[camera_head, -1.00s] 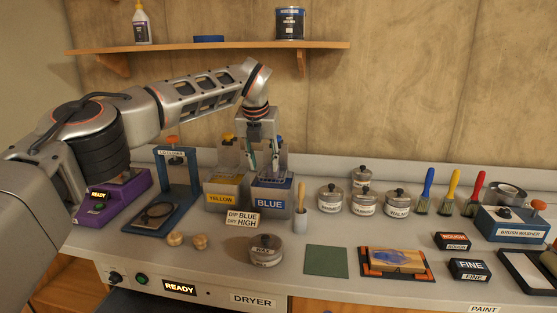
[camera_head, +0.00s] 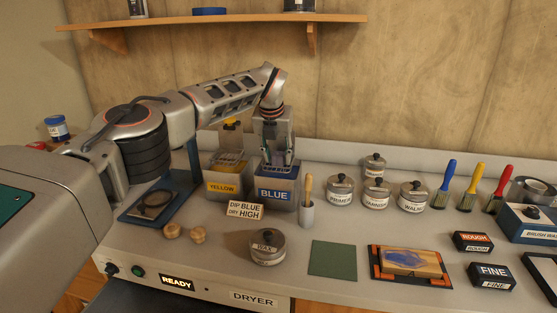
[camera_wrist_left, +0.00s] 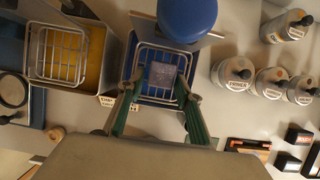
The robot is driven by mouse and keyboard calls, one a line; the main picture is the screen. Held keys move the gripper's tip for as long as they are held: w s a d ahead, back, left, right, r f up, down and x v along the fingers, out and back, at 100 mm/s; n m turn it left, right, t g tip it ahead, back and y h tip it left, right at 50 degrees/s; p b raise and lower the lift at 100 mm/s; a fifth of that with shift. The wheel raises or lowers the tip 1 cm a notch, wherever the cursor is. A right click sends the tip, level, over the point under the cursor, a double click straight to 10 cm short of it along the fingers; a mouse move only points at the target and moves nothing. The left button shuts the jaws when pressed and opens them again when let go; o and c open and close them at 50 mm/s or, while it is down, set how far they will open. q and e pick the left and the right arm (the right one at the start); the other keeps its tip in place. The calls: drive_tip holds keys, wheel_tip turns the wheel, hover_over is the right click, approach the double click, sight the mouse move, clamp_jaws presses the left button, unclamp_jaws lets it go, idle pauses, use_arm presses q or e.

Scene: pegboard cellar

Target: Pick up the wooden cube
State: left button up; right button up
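The cube (camera_wrist_left: 162,76) looks grey-blue and sits in the wire basket of the blue tank in the left wrist view. The tank (camera_head: 275,194) carries a BLUE label and stands at the back of the bench. My left gripper (camera_head: 279,162) points down at the tank's mouth. In the left wrist view its green fingers (camera_wrist_left: 162,84) are apart, one on each side of the cube. I cannot tell whether they touch it. In the head view the cube is mostly hidden by the gripper and tank. My right gripper is not in view.
The YELLOW tank (camera_head: 222,188) stands close on the left. A sign (camera_head: 244,211) reads DIP BLUE, DRY HIGH. A green mat (camera_head: 332,259) lies bare at the front.

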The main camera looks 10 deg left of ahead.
sight(278, 156)
use_arm(q)
drive_tip(key=shift+w+f, duration=0.15)
drive_tip(key=shift+f, duration=0.2)
drive_tip(key=c, duration=0.8)
drive_tip(key=shift+o, duration=0.2)
drive_tip(key=shift+r, duration=0.2)
drive_tip(key=shift+r, duration=0.2)
drive_tip(key=r, duration=0.6)
drive_tip(key=shift+s+r, duration=0.15)
drive_tip(key=shift+s, duration=0.2)
